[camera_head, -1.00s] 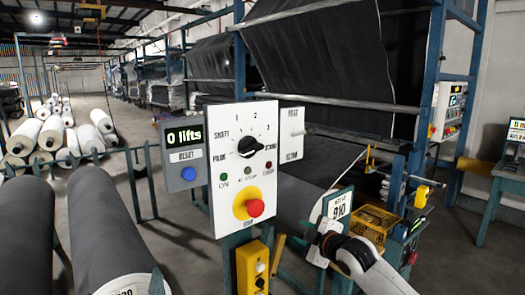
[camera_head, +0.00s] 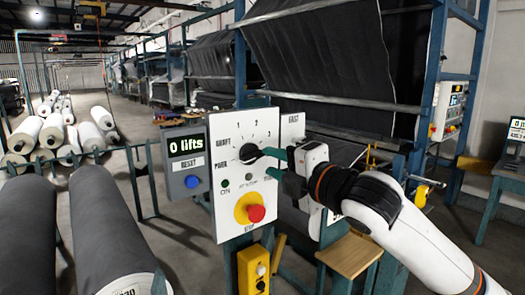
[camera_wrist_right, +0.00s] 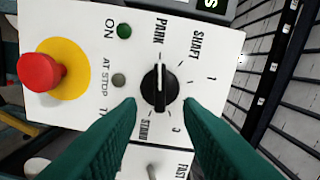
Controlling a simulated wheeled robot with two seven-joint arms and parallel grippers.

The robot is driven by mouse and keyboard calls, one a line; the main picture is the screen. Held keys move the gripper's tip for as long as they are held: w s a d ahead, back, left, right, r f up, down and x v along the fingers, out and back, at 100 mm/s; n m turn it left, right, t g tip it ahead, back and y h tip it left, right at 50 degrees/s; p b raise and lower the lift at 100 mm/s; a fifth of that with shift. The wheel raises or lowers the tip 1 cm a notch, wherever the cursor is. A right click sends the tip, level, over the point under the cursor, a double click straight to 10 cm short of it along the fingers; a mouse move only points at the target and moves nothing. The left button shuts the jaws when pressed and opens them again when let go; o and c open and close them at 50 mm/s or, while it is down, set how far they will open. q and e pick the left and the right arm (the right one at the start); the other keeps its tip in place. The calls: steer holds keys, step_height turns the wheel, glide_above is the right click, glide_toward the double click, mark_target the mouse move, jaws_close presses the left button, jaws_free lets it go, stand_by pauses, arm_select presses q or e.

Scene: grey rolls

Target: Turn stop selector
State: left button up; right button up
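The black selector knob (camera_head: 249,153) sits on the white control panel (camera_head: 228,221), with labels such as PARK, SHAFT and STAND around it. In the right wrist view the knob (camera_wrist_right: 158,88) lies just beyond and between my two green fingertips, its white pointer line running up and down the picture. My right gripper (camera_head: 270,155) reaches in from the right at the panel face. In the wrist view its fingers (camera_wrist_right: 161,106) are apart, one on each side of the knob, with gaps visible. My left gripper is not in view.
A red stop button (camera_head: 256,213) on a yellow disc sits below the knob. A grey box (camera_head: 187,160) reading "0 lifts" with a blue button stands left of the panel. Large grey rolls (camera_head: 110,230) lie at lower left. A small lever (camera_wrist_right: 153,170) is near the wrist view's bottom edge.

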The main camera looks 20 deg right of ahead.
mark_target(259, 157)
steer(key=shift+p+x, duration=0.5)
steer(key=shift+x, duration=1.65)
steer(key=shift+c, duration=0.4)
jaws_close()
